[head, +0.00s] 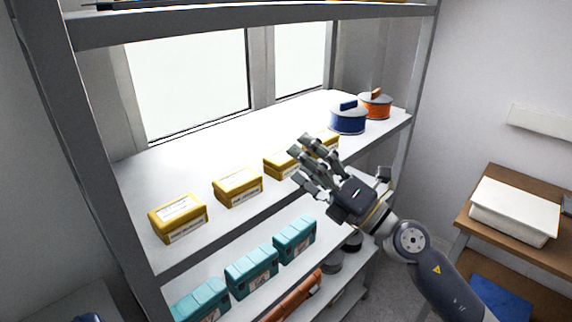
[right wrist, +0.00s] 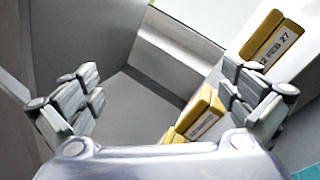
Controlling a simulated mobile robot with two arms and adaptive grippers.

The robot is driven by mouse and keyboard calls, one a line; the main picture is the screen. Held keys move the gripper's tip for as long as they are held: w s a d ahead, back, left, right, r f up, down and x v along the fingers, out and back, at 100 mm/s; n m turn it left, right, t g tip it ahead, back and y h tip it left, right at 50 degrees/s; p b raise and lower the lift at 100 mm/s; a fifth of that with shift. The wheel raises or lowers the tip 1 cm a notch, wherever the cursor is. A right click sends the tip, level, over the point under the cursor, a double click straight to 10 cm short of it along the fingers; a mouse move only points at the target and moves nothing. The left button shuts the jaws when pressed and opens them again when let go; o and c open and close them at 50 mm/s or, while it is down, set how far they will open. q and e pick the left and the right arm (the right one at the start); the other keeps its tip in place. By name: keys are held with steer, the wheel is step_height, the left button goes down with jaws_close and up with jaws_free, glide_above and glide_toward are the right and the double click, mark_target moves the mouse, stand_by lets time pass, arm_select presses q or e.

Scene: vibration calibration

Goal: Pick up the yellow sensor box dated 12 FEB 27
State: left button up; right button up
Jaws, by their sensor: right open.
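Several yellow sensor boxes stand in a row on the upper shelf in the head view: one at the left (head: 178,219), one beside it (head: 238,188), one further right (head: 279,163) and one partly behind my fingers (head: 327,140). In the right wrist view a yellow box (right wrist: 262,27) has a label reading "2 FEB 27"; its first character is hidden by a finger. Another yellow box (right wrist: 205,112) sits lower, its label unreadable. My right gripper (head: 304,163) is open and empty, in front of the right-hand boxes; its fingers also show in the wrist view (right wrist: 163,90). My left gripper is not in view.
Blue (head: 348,119) and orange (head: 375,104) round containers stand at the shelf's right end. Teal boxes (head: 251,270) line the shelf below. A grey upright (head: 418,75) bounds the rack on the right. A white container (head: 513,209) sits on a wooden table.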

steer(key=a+n+g, duration=0.1)
steer(key=n+g, duration=0.1)
steer(key=n, duration=0.2)
steer(key=n+g+h, duration=0.2)
steer(key=n+h, duration=0.5)
steer(key=h, duration=0.1)
glide_toward(287, 155)
steer(key=p+x, duration=0.1)
steer(key=x, duration=0.3)
steer(key=shift+a+f+p, duration=0.25)
steer(key=shift+a+p, duration=0.05)
steer(key=shift+p, duration=0.05)
steer(key=shift+w+a+f, duration=0.3)
steer(key=shift+w+a, duration=0.05)
steer(key=shift+w, duration=0.05)
steer(key=shift+w+a+p, duration=0.15)
steer(key=shift+p, duration=0.25)
steer(key=p+x, duration=0.2)
steer(key=x, duration=0.2)
steer(key=shift+f, duration=0.1)
steer(key=shift+w+a+f, duration=0.1)
steer(key=shift+w+f, duration=0.15)
steer(key=shift+w, duration=0.05)
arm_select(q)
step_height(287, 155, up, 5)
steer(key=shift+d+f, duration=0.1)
